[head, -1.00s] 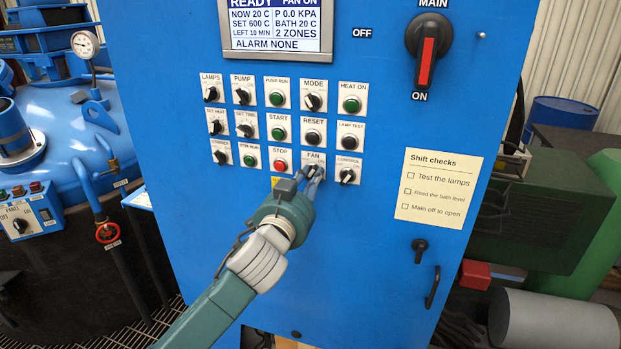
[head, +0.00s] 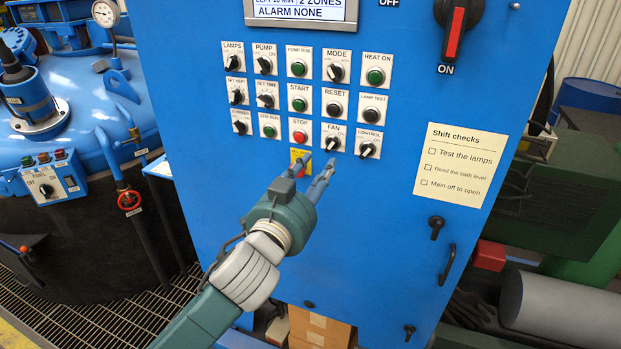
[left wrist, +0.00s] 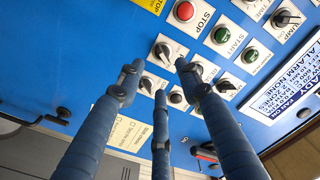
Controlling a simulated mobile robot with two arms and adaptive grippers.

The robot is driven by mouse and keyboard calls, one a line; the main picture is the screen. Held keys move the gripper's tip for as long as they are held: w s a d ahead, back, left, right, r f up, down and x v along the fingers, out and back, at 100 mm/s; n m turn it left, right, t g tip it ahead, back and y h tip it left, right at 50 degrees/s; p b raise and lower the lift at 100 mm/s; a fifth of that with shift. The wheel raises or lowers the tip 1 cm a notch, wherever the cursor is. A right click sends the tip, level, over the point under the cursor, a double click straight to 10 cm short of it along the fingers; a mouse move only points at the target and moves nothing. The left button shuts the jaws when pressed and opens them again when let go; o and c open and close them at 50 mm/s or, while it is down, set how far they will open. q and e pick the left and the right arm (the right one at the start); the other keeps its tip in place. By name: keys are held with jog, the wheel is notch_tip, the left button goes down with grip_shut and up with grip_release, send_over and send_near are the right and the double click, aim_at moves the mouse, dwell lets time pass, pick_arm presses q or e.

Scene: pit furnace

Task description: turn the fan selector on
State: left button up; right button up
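The fan selector (head: 333,143) is a small black knob with a white mark on a white plate, right of the red stop button (head: 299,137). Its mark seems to lean toward the upper right, the ON side, but it is small. My left gripper (head: 318,168) is just below and left of the selector, apart from it. In the left wrist view its three fingers (left wrist: 158,82) are spread with nothing between them, and the selector (left wrist: 164,52) shows between and beyond the tips. The display (left wrist: 285,95) there reads "FAN ON". My right gripper is not in view.
Other knobs and buttons crowd around the selector, including the control knob (head: 368,149) at its right and the reset button (head: 335,108) above. A main switch (head: 455,25) and a paper checklist (head: 461,165) are further right. The blue panel below is mostly bare.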

pick_arm(q)
jog(key=shift+v, duration=1.55)
